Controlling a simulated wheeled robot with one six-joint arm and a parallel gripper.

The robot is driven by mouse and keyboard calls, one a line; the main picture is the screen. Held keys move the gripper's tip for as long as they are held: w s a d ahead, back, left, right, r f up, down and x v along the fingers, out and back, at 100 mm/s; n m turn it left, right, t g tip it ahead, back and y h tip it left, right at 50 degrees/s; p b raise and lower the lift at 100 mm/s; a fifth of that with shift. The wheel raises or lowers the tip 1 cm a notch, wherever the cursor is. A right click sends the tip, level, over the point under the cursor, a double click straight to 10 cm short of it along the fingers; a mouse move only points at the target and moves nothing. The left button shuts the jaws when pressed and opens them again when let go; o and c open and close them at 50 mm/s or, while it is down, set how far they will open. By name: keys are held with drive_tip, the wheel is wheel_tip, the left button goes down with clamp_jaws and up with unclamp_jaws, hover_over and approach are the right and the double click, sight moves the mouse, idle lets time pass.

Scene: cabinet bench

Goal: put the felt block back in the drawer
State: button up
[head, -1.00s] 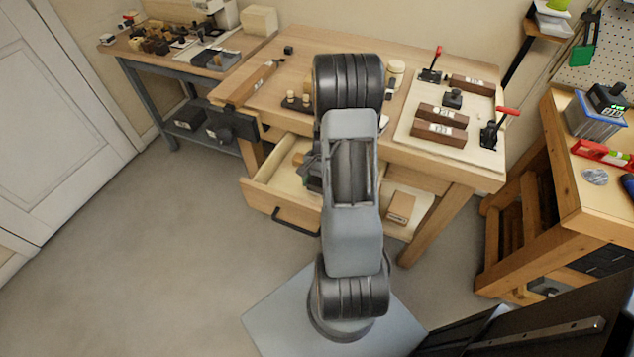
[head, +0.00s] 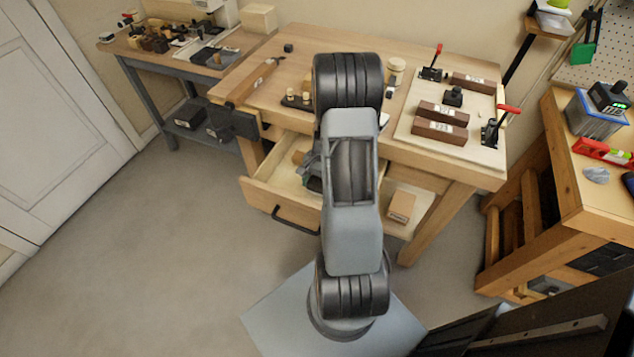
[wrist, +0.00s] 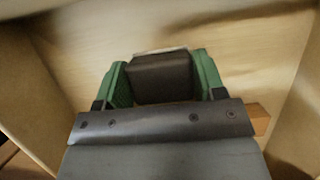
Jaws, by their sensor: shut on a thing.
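The drawer (head: 258,198) under the bench is pulled open; its pale bottom and side walls fill the wrist view (wrist: 262,65). My gripper (head: 313,172) is inside the drawer's outline in the head view, mostly hidden by my arm. In the wrist view, my gripper's green fingers (wrist: 160,80) are shut on a dark block, the felt block (wrist: 160,77), one finger on each side. The block is close to the drawer bottom; I cannot tell whether it touches. It is not clearly visible in the head view.
A small brown wooden piece (head: 298,157) lies in the drawer; a brown piece also shows beside my gripper in the wrist view (wrist: 261,118). A wooden block (head: 401,207) sits on the lower shelf. The benchtop holds a clamp board (head: 405,140) with brown blocks.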

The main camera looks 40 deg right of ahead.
drive_tip(key=shift+f+b, duration=0.4)
drive_tip(key=shift+f, duration=0.35)
idle(0.8)
drive_tip(key=o, duration=1.1)
drive_tip(key=shift+r, duration=0.15)
drive_tip(key=p+v, duration=0.5)
drive_tip(key=v, duration=0.1)
drive_tip(key=shift+d+r, duration=0.2)
drive_tip(key=shift+r, duration=0.2)
idle(0.4)
